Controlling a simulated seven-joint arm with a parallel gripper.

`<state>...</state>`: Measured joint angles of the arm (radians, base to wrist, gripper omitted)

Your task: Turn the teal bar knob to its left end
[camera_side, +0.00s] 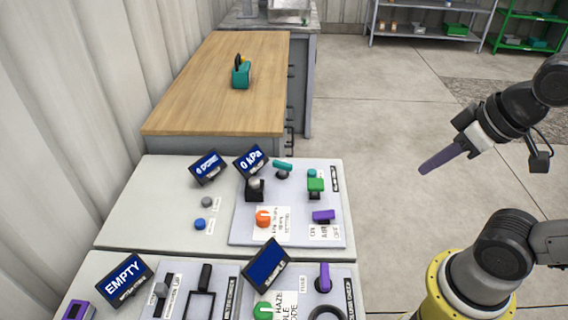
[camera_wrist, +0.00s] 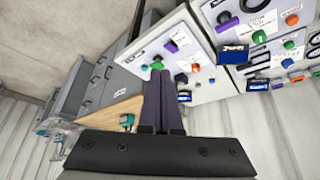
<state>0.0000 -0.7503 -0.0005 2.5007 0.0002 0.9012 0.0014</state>
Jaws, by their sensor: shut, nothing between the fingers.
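The teal bar knob (camera_side: 282,167) sits near the back edge of the upper white panel in the side view, its bar lying roughly crosswise. My gripper (camera_side: 423,170) is in the air to the right of the panels, well apart from the knob. Its long dark purple fingers are together and hold nothing. In the wrist view the closed fingers (camera_wrist: 160,74) point towards the panel, overlapping part of it. A small teal spot beside the fingertips may be the knob, but I cannot tell for sure.
Near the knob are a green block handle (camera_side: 316,184), a purple bar (camera_side: 323,216), an orange knob (camera_side: 263,218) and a display reading 0 kPa (camera_side: 251,160). A second panel with a green knob (camera_side: 263,311) is in front. A wooden bench (camera_side: 210,95) stands behind. Air around my gripper is clear.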

